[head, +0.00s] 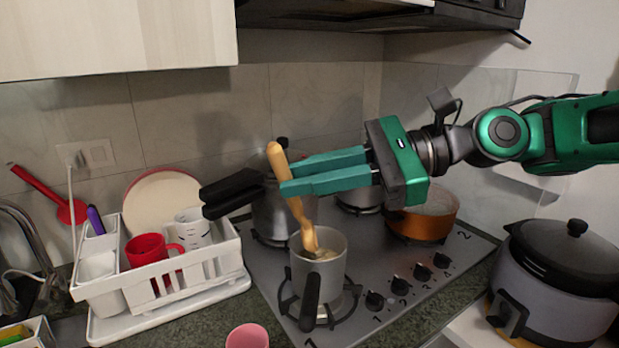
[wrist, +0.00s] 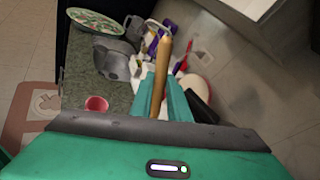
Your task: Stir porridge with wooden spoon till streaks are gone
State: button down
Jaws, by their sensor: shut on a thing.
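The wooden spoon (head: 303,226) stands tilted in a small light grey pot (head: 327,272) on the front left burner, its lower end inside the pot. My gripper (head: 284,179) is shut on the spoon's upper handle, above the pot. In the wrist view the spoon handle (wrist: 162,72) rises between the two green fingers (wrist: 168,100). Pale porridge (head: 326,253) shows inside the pot around the spoon; the view is too small to tell whether streaks are in it. The pot's black handle (head: 309,302) points toward the front.
A grey pot with a black handle (head: 230,192) stands behind, and a copper pot (head: 425,216) is to the right. A dish rack (head: 160,290) with mugs is left. A pink cup (head: 247,337) is at the front. A slow cooker (head: 555,285) is at right.

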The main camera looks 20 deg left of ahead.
jog(key=shift+r, duration=2.5)
